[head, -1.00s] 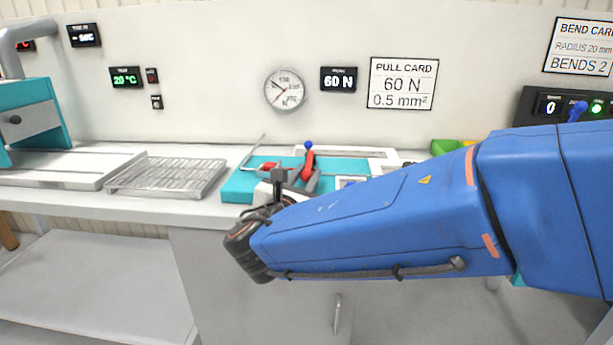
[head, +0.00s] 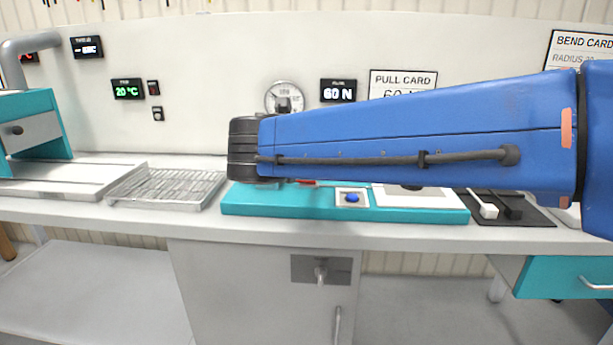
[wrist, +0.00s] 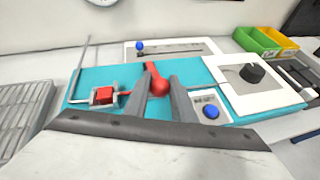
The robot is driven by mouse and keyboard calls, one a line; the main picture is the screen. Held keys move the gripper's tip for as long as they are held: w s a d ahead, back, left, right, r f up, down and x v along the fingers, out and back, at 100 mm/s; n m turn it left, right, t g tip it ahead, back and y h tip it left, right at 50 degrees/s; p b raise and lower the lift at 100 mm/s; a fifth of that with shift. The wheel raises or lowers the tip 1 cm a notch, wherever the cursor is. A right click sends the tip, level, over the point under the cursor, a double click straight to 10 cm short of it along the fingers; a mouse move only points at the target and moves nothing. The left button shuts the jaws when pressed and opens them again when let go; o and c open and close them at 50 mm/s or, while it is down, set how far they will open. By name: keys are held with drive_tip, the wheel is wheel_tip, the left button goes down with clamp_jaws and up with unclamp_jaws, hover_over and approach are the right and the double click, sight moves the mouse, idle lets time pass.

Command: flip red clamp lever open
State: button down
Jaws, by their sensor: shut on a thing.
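The red clamp lever (wrist: 159,86) has a round red end and stands on the teal bench fixture (wrist: 83,82) in the wrist view. My gripper (wrist: 161,78) has one grey finger on each side of the lever's round end and is shut on it. The lever's lower part is partly hidden by the fingers. A red block (wrist: 104,95) in a small metal bracket sits left of the lever, with a thin red rod between them. In the head view my arm hides the gripper and most of the lever.
A blue button (wrist: 211,112) is close right of the fingers. A blue-knobbed slider (wrist: 140,46) is behind, and a black knob (wrist: 252,73) on a white plate is further right. A wire rack (head: 168,188) stands left. Green and yellow bins (wrist: 257,41) are at the back right.

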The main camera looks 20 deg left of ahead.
drive_tip(key=w+r+g, duration=0.2)
drive_tip(key=r+g, duration=0.1)
drive_tip(key=w+a+r+g, duration=0.1)
drive_tip(key=shift+w+r+n+g+h, duration=0.3)
drive_tip(key=shift+w+r+g, duration=0.1)
drive_tip(key=shift+w+a+r+g+h, duration=0.15)
drive_tip(key=shift+w+r+g, duration=0.2)
drive_tip(key=shift+w+g, duration=0.2)
drive_tip(key=shift+w+a+r+g+h, duration=0.15)
drive_tip(key=shift+w+r+g, duration=0.2)
drive_tip(key=shift+w+g, duration=0.2)
drive_tip(key=shift+w+a+r, duration=0.15)
drive_tip(key=shift+w+r, duration=0.15)
drive_tip(key=shift+w, duration=0.45)
drive_tip(key=shift+w+a+r, duration=0.1)
drive_tip(key=shift+w+r, duration=0.2)
drive_tip(key=shift+w, duration=0.45)
drive_tip(key=shift+r, duration=0.1)
drive_tip(key=c, duration=1.5)
unclamp_jaws()
drive_tip(key=shift+w, duration=0.1)
drive_tip(key=shift+v, duration=8.65)
